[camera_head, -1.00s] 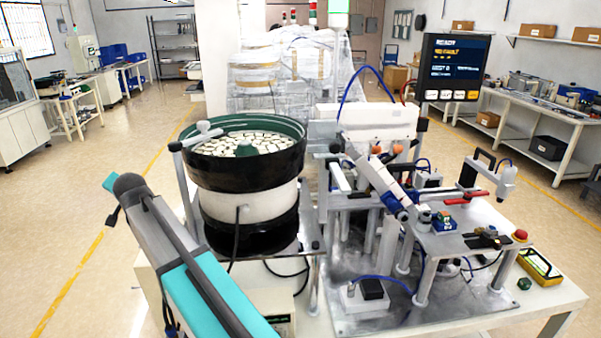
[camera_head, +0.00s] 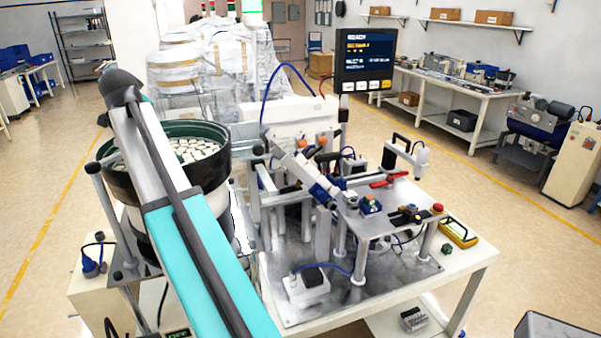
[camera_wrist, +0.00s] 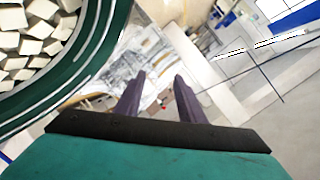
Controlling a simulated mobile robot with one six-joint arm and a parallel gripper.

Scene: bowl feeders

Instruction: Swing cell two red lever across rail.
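A red lever (camera_head: 388,181) lies on the raised plate of the feeder station, right of centre in the head view. A black handle-shaped piece (camera_head: 402,143) stands behind it, and a small blue part (camera_head: 371,205) sits in front. I cannot tell which cell the lever belongs to, and its rail is not clear. My gripper (camera_wrist: 160,76) shows in the wrist view with two dark fingers apart and nothing between them. It is beside the bowl feeder, far from the lever. In the head view my arm hides the gripper's fingers.
The bowl feeder (camera_head: 118,180), full of pale blocks, stands left, partly behind my arm. A monitor (camera_head: 366,56) reading READY rises behind the station. A red button (camera_head: 437,208) and a yellow device (camera_head: 458,233) are at the right. Open floor lies right of the table (camera_head: 400,287).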

